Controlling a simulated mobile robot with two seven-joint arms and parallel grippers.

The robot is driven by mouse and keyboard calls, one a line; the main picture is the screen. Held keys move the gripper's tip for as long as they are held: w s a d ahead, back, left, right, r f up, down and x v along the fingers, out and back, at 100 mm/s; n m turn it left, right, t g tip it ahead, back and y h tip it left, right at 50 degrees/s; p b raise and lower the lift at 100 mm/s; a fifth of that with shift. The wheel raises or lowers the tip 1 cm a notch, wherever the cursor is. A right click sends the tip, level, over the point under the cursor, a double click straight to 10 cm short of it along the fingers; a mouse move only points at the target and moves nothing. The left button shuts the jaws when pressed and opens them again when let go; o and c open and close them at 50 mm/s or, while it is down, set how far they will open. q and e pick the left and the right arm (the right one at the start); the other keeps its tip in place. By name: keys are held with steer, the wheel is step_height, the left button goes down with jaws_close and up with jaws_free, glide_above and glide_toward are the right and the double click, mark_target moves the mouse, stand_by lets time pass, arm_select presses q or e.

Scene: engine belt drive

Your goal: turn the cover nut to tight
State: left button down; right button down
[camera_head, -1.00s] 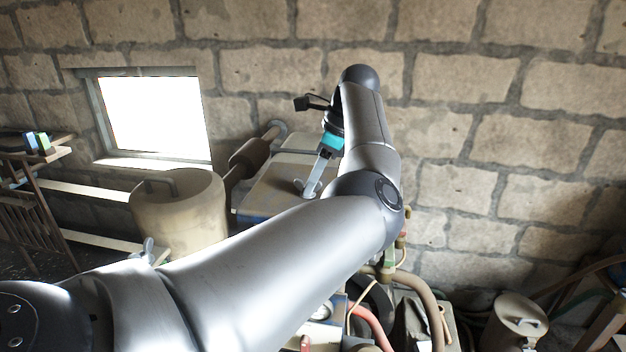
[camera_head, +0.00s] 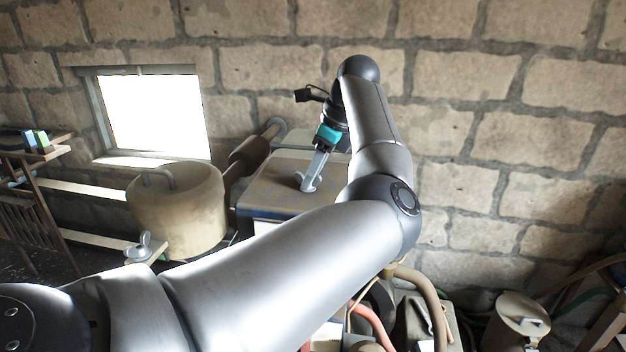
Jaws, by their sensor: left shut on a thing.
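The cover nut (camera_head: 300,178) is a small grey winged nut on top of the flat tan cover (camera_head: 262,190), in the middle of the head view. My left gripper (camera_head: 310,184) reaches down to it from the upper right, tilted, and is shut on the nut. The fingers hide part of the nut, so I cannot tell how far it sits down on its stud. My right gripper is not in view.
A tan tank (camera_head: 178,212) with a pipe stands left of the cover. Another winged nut (camera_head: 145,244) rests on a small ledge near it. Hoses (camera_head: 425,290) lie below my left arm. A stone wall (camera_head: 480,130) closes off the back.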

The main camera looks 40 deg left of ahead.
arm_select(q)
steer(key=m+t+b, duration=0.1)
steer(key=m+b, duration=0.1)
steer(key=m+t+b, duration=0.1)
steer(key=m+b, duration=0.2)
steer(key=m+t+b, duration=0.1)
steer(key=m+b, duration=0.2)
steer(key=shift+s+f, duration=0.2)
steer(key=shift+s, duration=0.2)
steer(key=m+b, duration=0.1)
steer(key=m, duration=0.1)
steer(key=m+t+h+b, duration=0.1)
steer(key=m+b, duration=0.1)
steer(key=shift+s+a+m+t+b, duration=0.15)
steer(key=shift+m+t+b, duration=0.15)
steer(key=shift+s+a+r+m+t+h+b, duration=0.15)
steer(key=shift+m+h+b, duration=0.15)
steer(key=shift+m+b, duration=0.4)
steer(key=shift+w+d+m+t+h+b, duration=0.15)
steer(key=shift+m+h+b, duration=0.2)
steer(key=shift+m, duration=0.55)
steer(key=shift+s+a, duration=0.1)
steer(key=c, duration=0.7)
jaws_free()
steer(key=shift+r, duration=0.15)
